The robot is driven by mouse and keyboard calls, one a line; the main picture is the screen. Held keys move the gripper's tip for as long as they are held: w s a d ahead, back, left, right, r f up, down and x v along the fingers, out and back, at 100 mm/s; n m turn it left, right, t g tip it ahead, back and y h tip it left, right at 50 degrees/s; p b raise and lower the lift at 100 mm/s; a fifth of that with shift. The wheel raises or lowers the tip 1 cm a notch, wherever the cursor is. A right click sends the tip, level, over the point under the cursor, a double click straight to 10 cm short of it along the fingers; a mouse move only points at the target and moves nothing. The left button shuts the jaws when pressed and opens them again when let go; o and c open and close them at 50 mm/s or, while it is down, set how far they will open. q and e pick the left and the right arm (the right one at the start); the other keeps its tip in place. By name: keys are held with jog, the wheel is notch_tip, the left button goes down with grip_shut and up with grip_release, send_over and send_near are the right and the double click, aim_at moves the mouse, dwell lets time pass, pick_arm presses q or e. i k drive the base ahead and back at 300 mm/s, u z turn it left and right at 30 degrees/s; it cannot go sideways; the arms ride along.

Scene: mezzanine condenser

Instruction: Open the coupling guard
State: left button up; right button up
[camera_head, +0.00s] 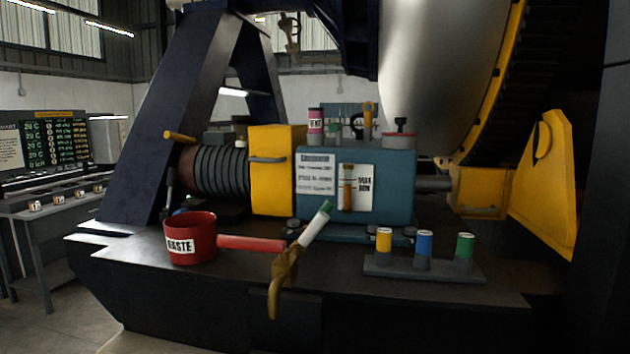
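A yellow box-shaped cover (273,185) with a grey bar handle (268,160) sits between the dark ribbed motor (212,172) and the teal gearbox (375,190). It looks closed and fits the place of the coupling guard. A second yellow housing (484,188) with a low handle stands to the right, around the end of the gearbox's shaft (433,185). No label tells which one is the coupling guard. Neither of my grippers shows in the head view.
A red WASTE pot (192,240) with a long red handle stands at the bench's front left. A white-and-green tube (317,223) and a brown cloth-like thing (284,278) are at the front edge. A rack (424,268) holds yellow, blue and green cylinders. Several small items stand on the gearbox.

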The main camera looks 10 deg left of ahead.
aim_at(279, 168)
jog(key=k, duration=0.35)
jog(key=z, duration=0.85)
jog(key=i, duration=0.6)
jog(key=u, duration=0.85)
